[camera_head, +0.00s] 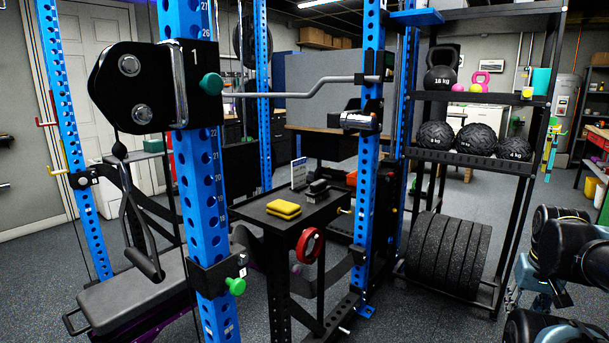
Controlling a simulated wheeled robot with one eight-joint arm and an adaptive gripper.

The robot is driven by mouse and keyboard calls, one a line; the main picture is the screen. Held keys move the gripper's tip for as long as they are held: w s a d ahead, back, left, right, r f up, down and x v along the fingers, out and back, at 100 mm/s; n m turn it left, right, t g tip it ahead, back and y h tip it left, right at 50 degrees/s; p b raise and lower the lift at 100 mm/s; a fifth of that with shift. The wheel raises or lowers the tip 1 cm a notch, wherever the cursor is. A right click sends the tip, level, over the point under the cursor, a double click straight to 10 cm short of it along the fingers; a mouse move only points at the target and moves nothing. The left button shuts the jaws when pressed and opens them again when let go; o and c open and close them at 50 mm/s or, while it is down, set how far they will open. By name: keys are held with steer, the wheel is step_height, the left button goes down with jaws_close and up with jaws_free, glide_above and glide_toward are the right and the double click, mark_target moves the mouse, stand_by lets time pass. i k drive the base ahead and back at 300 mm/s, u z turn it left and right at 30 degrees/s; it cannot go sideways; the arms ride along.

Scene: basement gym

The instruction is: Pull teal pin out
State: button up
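A teal round-headed pin (210,84) sticks out of the right side of the black pulley carriage (105,85) on the near blue rack post (205,180). Only its knob shows; its shaft is hidden in the carriage. A second, greener knob (235,286) sits lower on the same post, at a black bracket (210,277). Dark links of my arm show at the right edge, well apart from the post. My gripper's fingers cannot be made out there.
A black stand (255,212) with yellow blocks (284,208) stands right of the post. A bent bar (300,95) runs across behind the pin. A cable handle (145,245) and bench (130,300) are at left. A rack (480,180) of weights stands at right.

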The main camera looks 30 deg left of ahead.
mark_target(212, 84)
steer(key=z, duration=0.05)
steer(key=i, duration=1.25)
steer(key=u, duration=3.6)
